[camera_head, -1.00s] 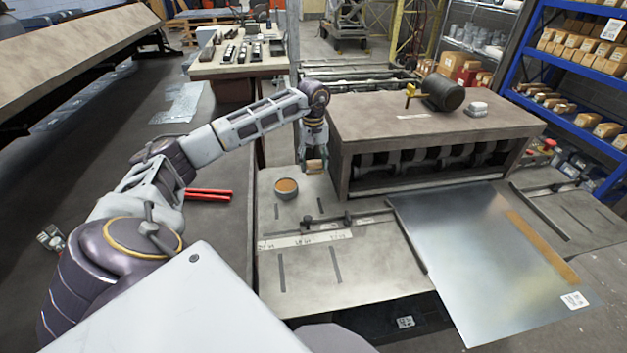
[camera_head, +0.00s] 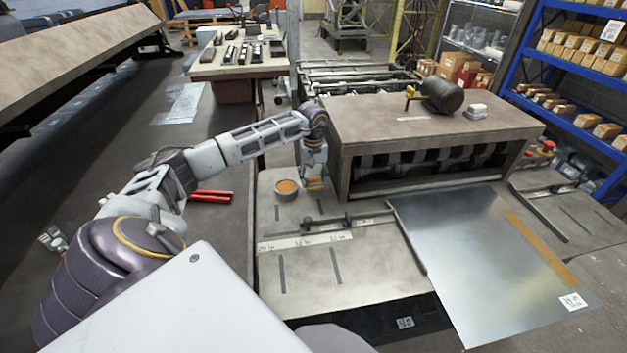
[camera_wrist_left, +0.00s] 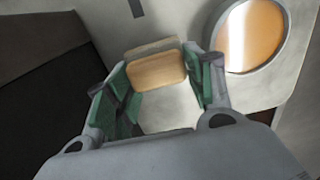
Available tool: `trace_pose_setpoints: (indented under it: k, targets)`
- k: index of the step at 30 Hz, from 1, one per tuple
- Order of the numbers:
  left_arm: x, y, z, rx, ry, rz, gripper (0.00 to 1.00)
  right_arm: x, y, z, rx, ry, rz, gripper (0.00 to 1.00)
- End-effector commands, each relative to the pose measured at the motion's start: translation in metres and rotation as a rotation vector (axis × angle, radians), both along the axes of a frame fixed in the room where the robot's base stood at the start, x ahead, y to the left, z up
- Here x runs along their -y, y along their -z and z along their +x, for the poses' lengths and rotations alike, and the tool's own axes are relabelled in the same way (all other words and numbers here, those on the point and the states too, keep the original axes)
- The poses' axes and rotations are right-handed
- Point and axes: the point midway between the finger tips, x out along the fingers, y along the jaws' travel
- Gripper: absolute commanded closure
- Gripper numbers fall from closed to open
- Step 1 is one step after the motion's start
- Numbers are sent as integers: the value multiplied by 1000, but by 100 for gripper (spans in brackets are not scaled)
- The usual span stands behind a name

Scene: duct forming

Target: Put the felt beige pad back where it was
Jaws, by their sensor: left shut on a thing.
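My left gripper (camera_head: 315,180) is shut on the beige pad (camera_head: 317,185), low over the grey work table (camera_head: 350,265). In the left wrist view the pad (camera_wrist_left: 157,70) sits between the green-lined fingers (camera_wrist_left: 155,85). A paler edge shows along its far side. I cannot tell whether the pad touches the table. It is just right of a round tin with orange contents (camera_head: 287,187), apart from it. The tin also shows at the upper right of the left wrist view (camera_wrist_left: 253,38). My right gripper is not in view.
A brown-topped machine (camera_head: 420,125) stands close to the right of the gripper. A ruled strip (camera_head: 305,240) and small black knobs are in front. A sheet of metal (camera_head: 470,250) lies at the right. The table's front left part is clear.

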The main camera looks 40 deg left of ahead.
Motion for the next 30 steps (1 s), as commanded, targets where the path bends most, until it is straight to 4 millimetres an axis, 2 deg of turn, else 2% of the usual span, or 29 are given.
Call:
trace_pose_setpoints:
  k: [5, 19, 20, 21, 30]
  targets:
    - [0, 12, 0, -1, 0, -1, 69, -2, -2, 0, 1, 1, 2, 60]
    - [0, 16, 0, 1, 0, 1, 69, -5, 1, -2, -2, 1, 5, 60]
    - [0, 16, 0, 0, 0, 0, 43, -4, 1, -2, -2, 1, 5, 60]
    - [0, 16, 0, 0, 0, 0, 38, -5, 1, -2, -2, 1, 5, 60]
    - [0, 15, 0, 0, 0, 0, 38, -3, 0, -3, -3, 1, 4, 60]
